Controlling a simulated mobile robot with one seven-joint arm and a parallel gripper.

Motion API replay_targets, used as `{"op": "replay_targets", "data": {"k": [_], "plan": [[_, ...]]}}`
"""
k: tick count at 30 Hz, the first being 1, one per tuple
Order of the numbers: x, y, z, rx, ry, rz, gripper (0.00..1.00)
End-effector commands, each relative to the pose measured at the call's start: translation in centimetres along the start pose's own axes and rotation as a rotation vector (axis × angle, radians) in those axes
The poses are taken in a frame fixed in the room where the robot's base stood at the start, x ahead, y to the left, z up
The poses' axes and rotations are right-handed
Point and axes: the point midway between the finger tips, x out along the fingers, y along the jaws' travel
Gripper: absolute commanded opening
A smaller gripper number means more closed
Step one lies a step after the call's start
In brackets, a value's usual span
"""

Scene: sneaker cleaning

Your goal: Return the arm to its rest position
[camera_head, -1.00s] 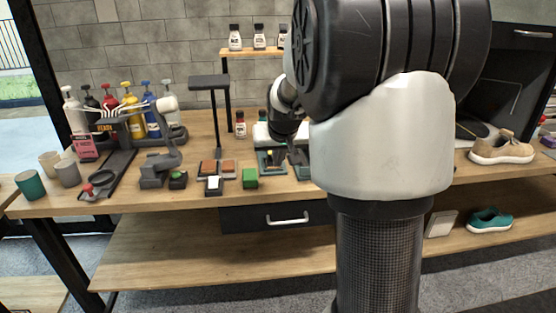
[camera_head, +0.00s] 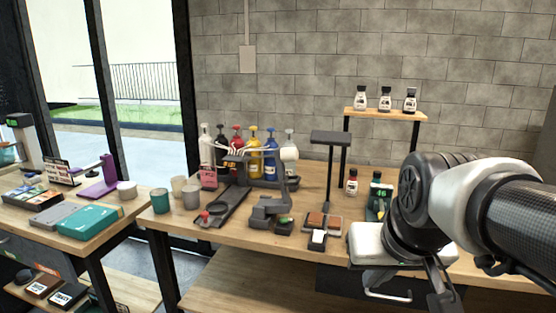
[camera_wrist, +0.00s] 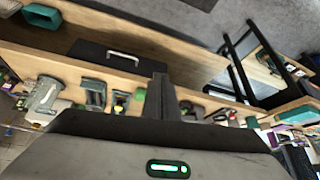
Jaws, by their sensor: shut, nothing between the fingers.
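My arm fills the right side of the head view, bent at a dark round joint with a white cover. My gripper (camera_head: 442,296) hangs low below that joint, in front of the workbench (camera_head: 285,242), partly cut off by the lower edge. In the wrist view my gripper (camera_wrist: 160,85) shows its dark fingers together with nothing held between them. The wrist view is tilted and looks toward the bench and the floor, with a drawer handle (camera_wrist: 122,57) near its upper left.
The bench holds several pump bottles (camera_head: 253,150), cups (camera_head: 178,188), a black stand (camera_head: 329,140) and brushes (camera_head: 322,222). A shelf (camera_head: 385,113) with small bottles stands at the back. A second table (camera_head: 140,222) is at left, with a gap between the tables.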

Motion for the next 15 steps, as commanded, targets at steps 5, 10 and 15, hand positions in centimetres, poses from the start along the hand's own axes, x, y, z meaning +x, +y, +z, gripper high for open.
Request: {"op": "replay_targets", "data": {"k": [5,10,15], "plan": [[-1.7,-1.1,4.6,-0.043,-0.011,-0.01,0.0],[-4.5,-1.4,5.5,-0.061,-0.022,-0.012,0.0],[-7.6,-1.4,3.7,-0.06,-0.023,-0.012,0.0]]}}
